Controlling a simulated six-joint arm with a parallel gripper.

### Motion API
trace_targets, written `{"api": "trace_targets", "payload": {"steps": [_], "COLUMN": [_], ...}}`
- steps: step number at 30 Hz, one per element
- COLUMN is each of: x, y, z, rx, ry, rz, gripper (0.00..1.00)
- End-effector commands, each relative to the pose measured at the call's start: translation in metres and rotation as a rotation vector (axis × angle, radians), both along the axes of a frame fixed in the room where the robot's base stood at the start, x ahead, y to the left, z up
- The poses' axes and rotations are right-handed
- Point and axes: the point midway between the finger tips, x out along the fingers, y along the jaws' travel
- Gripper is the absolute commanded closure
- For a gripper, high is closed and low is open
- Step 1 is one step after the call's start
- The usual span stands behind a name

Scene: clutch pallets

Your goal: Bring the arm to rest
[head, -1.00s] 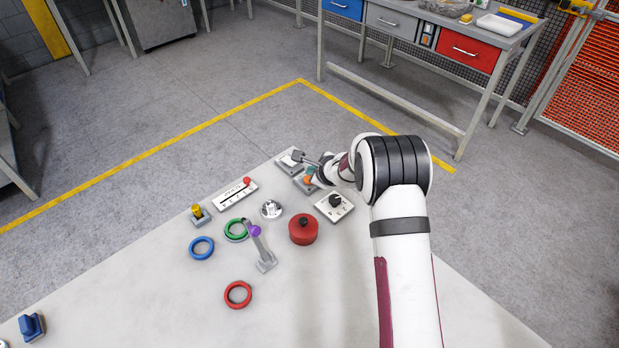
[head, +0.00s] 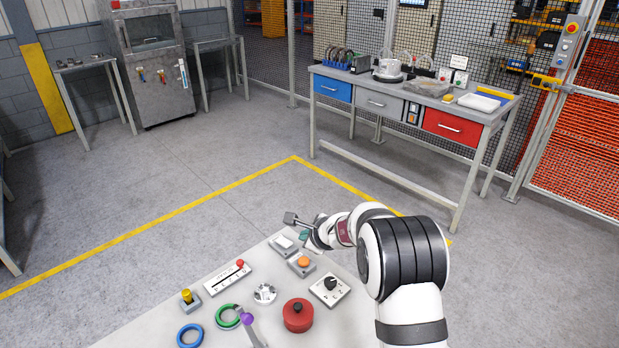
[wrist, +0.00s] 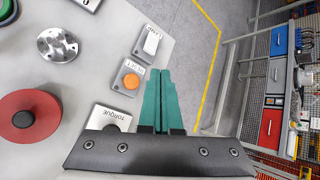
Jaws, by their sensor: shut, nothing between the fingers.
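My gripper (head: 303,236) is at the far corner of the pale table (head: 160,325) in the head view, above the tabletop controls. In the wrist view its two teal fingers (wrist: 158,95) lie side by side, shut and empty. The fingers appear apart from the orange push button (wrist: 130,81) and the white switch (wrist: 151,41), which are to their left in that view. Part of the torque dial (wrist: 117,118) is hidden behind the gripper body.
Open floor lies beyond, before a workbench (head: 400,100).

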Motion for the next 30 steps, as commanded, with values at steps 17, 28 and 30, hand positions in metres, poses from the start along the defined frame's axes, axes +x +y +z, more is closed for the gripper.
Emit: {"api": "trace_targets", "payload": {"steps": [17,28,30], "x": [-0.429,-0.449,-0.449], "y": [-0.071,-0.081,-0.081], "z": [0.111,0.106,0.106], "rx": [-0.595,-0.626,-0.626], "ry": [0.175,0.213,0.213], "rz": [1.261,1.295,1.295], "gripper": [1.0,1.0,1.0]}}
